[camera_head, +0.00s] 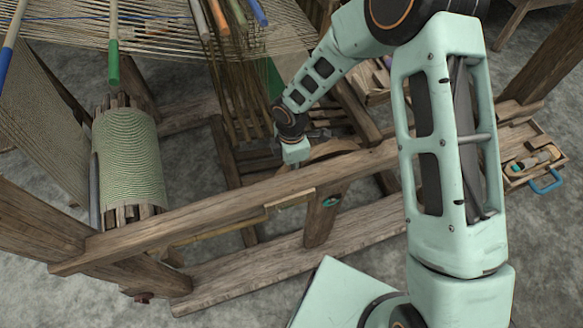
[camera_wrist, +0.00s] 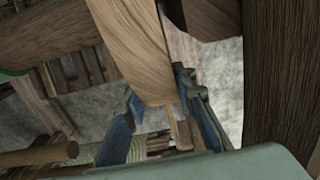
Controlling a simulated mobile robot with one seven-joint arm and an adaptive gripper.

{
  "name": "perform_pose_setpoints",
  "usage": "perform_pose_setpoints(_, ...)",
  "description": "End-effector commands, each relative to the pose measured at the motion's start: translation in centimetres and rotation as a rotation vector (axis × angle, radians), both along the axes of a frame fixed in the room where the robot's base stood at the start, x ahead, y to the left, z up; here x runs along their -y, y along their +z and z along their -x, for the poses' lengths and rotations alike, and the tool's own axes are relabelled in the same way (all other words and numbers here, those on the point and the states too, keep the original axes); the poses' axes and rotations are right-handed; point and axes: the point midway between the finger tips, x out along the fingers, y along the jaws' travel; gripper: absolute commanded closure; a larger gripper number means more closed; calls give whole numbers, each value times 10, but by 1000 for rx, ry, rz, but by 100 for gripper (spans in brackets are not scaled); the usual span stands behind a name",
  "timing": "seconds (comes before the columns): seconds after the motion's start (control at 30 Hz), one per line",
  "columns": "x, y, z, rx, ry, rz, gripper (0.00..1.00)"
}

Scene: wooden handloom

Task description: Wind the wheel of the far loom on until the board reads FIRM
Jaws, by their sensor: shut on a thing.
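My gripper (camera_head: 296,163) reaches down behind the loom's long front beam in the head view, and the beam hides its fingertips. In the wrist view my gripper (camera_wrist: 159,90) has its two blue-grey fingers on either side of a light wooden piece (camera_wrist: 137,45), shut on it. This piece appears to be part of the wheel. A curved wooden rim (camera_head: 332,149), apparently the wheel's, shows beside my gripper in the head view; most of it is hidden. I cannot make out a board with readable words in either view.
The long beam (camera_head: 225,213) crosses in front of my gripper. A roller wound with greenish cloth (camera_head: 130,160) is at the left, under stretched threads (camera_head: 160,38). A wooden tray with a blue handle (camera_head: 546,181) is at the right. A dark post (camera_wrist: 285,70) stands close in the wrist view.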

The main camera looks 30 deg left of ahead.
Motion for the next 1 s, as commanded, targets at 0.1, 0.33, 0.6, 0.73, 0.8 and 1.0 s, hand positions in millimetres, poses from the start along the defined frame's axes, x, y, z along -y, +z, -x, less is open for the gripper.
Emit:
perform_pose_setpoints(0.1,-1,-4,1,9,2,8,100)
perform_pose_setpoints(0.33,-7,-16,7,71,8,63,100)
perform_pose_setpoints(0.6,-13,-30,14,155,7,140,100)
perform_pose_setpoints(0.73,-15,-35,17,196,5,176,100)
perform_pose_setpoints(0.8,-16,-36,18,213,5,190,100)
perform_pose_setpoints(1.0,-17,-35,19,235,1,210,100)
